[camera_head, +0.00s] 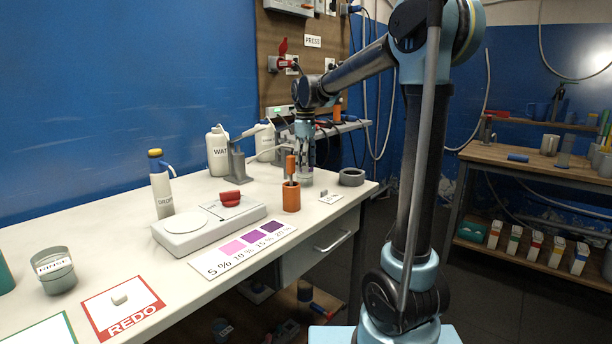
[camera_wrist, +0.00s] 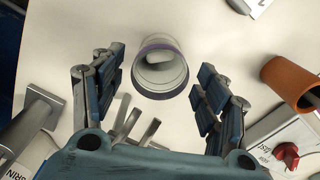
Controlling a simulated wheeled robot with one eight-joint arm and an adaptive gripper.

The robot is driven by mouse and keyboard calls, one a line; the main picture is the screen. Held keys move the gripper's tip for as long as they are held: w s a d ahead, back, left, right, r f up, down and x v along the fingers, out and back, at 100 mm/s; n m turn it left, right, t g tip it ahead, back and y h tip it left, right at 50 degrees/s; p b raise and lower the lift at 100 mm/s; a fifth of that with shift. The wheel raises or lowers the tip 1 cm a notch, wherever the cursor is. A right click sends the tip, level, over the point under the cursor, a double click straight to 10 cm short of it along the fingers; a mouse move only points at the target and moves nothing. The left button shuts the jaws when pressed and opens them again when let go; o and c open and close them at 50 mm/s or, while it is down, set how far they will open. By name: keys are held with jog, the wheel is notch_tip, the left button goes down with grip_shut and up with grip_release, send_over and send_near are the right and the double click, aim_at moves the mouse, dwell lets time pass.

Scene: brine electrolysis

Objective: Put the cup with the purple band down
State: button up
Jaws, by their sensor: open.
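The cup with the purple band (camera_wrist: 160,68) is a clear cup with a purple ring around its rim, seen from above in the wrist view. In the head view the cup (camera_head: 306,175) stands on the white bench top near its far right end. My gripper (camera_head: 305,155) is directly over the cup, pointing down. In the wrist view its two fingers are spread, one on each side of the cup, with a visible gap on both sides. The cup's upper part is partly hidden by the fingers in the head view.
An orange holder (camera_head: 291,198) stands close in front of the cup. A grey ring (camera_head: 351,177) lies to its right, near the bench edge. A grey stand (camera_head: 237,166) and the WATER bottle (camera_head: 218,150) are to its left. The scale (camera_head: 182,241) is nearer.

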notch_tip(320, 180, up, 7)
jog(key=s+d+f+m, duration=0.4)
jog(key=s+d, duration=0.4)
jog(key=d, duration=0.1)
jog(key=s+d+f+m+t, duration=0.1)
jog(key=s+d+f+m, duration=0.4)
jog(key=s+f, duration=0.6)
jog(key=s+d+f+m+t, duration=0.1)
jog(key=s+d+f+m, duration=0.4)
jog(key=s+d+f, duration=0.3)
jog(key=s+f, duration=0.2)
jog(key=s, duration=0.2)
jog(key=shift+s+f+m, duration=0.3)
jog(key=shift+s+f, duration=0.1)
jog(key=shift+w+f, duration=0.2)
jog(key=shift+w, duration=0.25)
